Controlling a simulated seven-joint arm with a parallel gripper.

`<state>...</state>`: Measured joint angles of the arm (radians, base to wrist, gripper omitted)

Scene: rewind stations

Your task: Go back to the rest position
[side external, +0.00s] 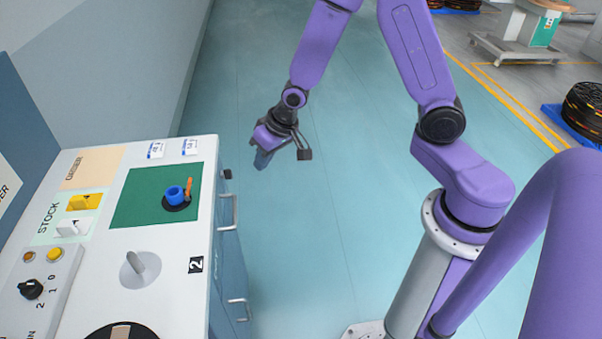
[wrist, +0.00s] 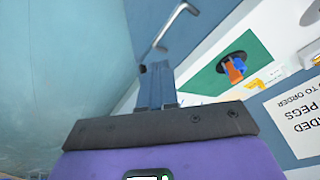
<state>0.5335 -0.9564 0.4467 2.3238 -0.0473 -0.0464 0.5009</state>
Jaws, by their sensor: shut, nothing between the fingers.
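My gripper (side external: 262,161) hangs over open floor to the right of the workstation, pointing down, clear of the table edge. In the wrist view my gripper's blue-grey fingers (wrist: 156,78) are together with nothing between them. A blue ring-like part (side external: 174,195) and an orange peg (side external: 189,187) stand on a dark round base on the green mat (side external: 130,210). The blue and orange parts (wrist: 234,68) also show in the wrist view, to the right of my fingers and apart from them.
The white workstation top (side external: 185,255) carries a grey knob (side external: 139,267), yellow and white blocks at STOCK, and a control box (side external: 38,300). Drawer handles (side external: 234,212) stick out from its right side. Open teal floor (side external: 310,200) lies between the workstation and my arm's base.

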